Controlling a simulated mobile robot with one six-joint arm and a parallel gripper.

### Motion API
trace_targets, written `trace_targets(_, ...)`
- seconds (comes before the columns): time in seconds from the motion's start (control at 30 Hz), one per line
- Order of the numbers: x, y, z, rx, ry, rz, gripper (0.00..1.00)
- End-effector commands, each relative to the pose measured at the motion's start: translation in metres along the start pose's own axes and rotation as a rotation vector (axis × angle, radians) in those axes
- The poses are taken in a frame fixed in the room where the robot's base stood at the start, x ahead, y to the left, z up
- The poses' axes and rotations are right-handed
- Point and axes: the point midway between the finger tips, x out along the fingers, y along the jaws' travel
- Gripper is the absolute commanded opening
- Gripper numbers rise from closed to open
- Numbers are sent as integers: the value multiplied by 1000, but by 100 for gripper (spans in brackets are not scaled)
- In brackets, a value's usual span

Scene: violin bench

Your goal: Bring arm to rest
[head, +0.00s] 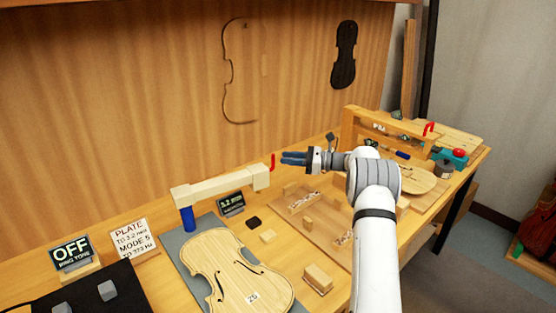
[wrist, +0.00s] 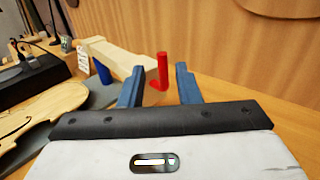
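My gripper (head: 294,158) is stretched out over the bench toward the back wall, at the end of my white arm. In the wrist view its two blue fingers (wrist: 158,88) stand well apart with nothing held between them. A red lever (wrist: 161,75) on a pale wooden beam (head: 222,187) appears beyond and between the fingers there. In the head view the red lever (head: 272,163) is just left of and slightly below the fingertips. I cannot tell how far apart they are in depth.
A violin plate (head: 236,272) lies on a grey mat below the beam, with a blue post (head: 187,218) at the beam's left end. Small wooden blocks (head: 318,278) and a tray lie below my arm. A wooden frame (head: 386,135) and second plate stand at right. An OFF sign (head: 70,252) is at left.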

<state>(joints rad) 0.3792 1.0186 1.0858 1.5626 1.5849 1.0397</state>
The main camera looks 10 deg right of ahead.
Motion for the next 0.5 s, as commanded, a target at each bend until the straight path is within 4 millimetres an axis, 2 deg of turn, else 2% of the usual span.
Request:
trace_targets(0.03,-7,0,-1,0,0,-2,30)
trace_targets(0.2,-19,0,0,0,0,0,30)
trace_targets(0.5,-20,0,0,-1,2,0,30)
